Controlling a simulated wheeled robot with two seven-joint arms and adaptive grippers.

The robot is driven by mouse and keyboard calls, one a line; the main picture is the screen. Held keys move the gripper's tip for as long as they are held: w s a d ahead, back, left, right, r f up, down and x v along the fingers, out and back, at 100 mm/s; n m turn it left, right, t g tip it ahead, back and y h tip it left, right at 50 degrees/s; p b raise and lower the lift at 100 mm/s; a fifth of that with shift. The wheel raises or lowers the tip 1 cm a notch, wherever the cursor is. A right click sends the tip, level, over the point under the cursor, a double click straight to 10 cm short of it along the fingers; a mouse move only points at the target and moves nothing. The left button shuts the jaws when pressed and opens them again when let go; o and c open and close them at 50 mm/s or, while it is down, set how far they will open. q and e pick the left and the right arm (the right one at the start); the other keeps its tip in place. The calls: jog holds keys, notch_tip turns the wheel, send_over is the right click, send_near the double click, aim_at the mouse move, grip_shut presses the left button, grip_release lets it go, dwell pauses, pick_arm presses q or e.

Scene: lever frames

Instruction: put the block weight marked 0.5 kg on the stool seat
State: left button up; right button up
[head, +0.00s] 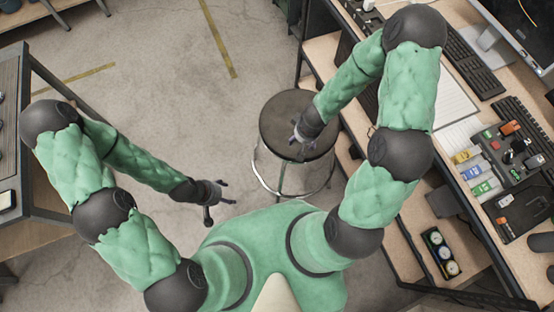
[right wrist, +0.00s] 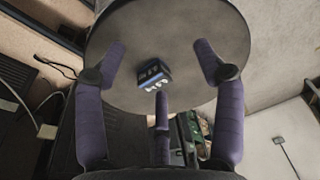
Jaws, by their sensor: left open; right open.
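A small dark blue block weight (right wrist: 153,73) with pale markings shows in the right wrist view, on the round dark stool seat (right wrist: 185,22). The markings are blurred and I cannot read them surely. My right gripper (head: 300,133) is open over the stool seat, which also shows in the head view (head: 283,103). Its spread purple fingers surround the block in the wrist view, with a gap at both sides; I cannot tell whether the lower finger touches it. In the head view I cannot make out the block. My left gripper (head: 222,192) is open and empty, left of the stool.
A workbench (head: 458,88) with keyboards (head: 473,62), a dark tray (head: 515,150) and coloured items stands on the right, close to my right arm. Another table (head: 38,218) stands at the left. Bare concrete floor (head: 160,75) lies between them.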

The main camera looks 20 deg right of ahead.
jog(key=s+a+f+m+g+y, duration=0.1)
jog(key=s+a+f+m+y, duration=0.1)
jog(key=s+a+f, duration=0.3)
jog(key=s+a+y, duration=0.1)
jog(key=s+a, duration=0.3)
jog(key=a, duration=0.4)
jog(key=shift+s+a+f+y, duration=0.15)
jog(key=shift+s+f+y, duration=0.15)
jog(key=shift+s+f, duration=0.05)
